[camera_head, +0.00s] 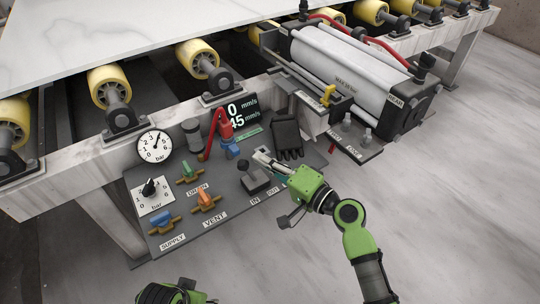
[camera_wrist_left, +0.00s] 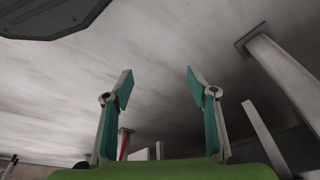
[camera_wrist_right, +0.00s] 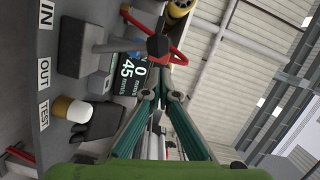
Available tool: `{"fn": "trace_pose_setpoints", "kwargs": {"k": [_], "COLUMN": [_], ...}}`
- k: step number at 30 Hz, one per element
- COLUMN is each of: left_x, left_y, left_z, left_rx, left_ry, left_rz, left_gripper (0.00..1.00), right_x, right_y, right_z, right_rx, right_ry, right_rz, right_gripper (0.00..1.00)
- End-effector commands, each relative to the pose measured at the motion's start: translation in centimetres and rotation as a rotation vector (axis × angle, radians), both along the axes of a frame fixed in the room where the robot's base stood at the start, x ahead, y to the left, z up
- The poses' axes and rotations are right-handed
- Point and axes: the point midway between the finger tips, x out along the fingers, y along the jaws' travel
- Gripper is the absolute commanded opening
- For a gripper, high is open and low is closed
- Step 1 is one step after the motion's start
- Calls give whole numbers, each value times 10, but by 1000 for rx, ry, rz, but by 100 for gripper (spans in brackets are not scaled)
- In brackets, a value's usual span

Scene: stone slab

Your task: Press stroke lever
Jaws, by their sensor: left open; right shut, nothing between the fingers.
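My right gripper (camera_head: 262,158) is shut and empty, just above and to the right of the lever. In the right wrist view its fingers (camera_wrist_right: 160,88) meet in the middle, apart from the lever. My left gripper (camera_wrist_left: 160,82) is open and empty over floor; in the head view only part of its wrist shows at the bottom edge.
The panel (camera_head: 232,212) also carries a gauge (camera_head: 154,147), a dial (camera_head: 149,187), blue, green and orange valve handles, a red-handled part (camera_head: 217,130) and a speed display (camera_head: 238,112). Floor at right is clear.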

Motion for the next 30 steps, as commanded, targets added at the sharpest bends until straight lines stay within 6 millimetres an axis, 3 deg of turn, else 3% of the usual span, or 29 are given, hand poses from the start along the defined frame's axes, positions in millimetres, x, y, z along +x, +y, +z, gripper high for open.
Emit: {"fn": "trace_pose_setpoints", "kwargs": {"k": [12,30], "left_x": [-2,-2], "left_y": [0,0], "left_z": [-29,-30], "left_rx": [2,2], "left_ry": [17,17], "left_rz": [-2,-3], "left_gripper": [53,53], "right_x": [-9,-10], "right_y": [12,15], "right_z": [0,0], "right_rx": [-122,-130], "right_ry": [-87,-90], "right_rz": [-1,4], "right_gripper": [0,0]}}
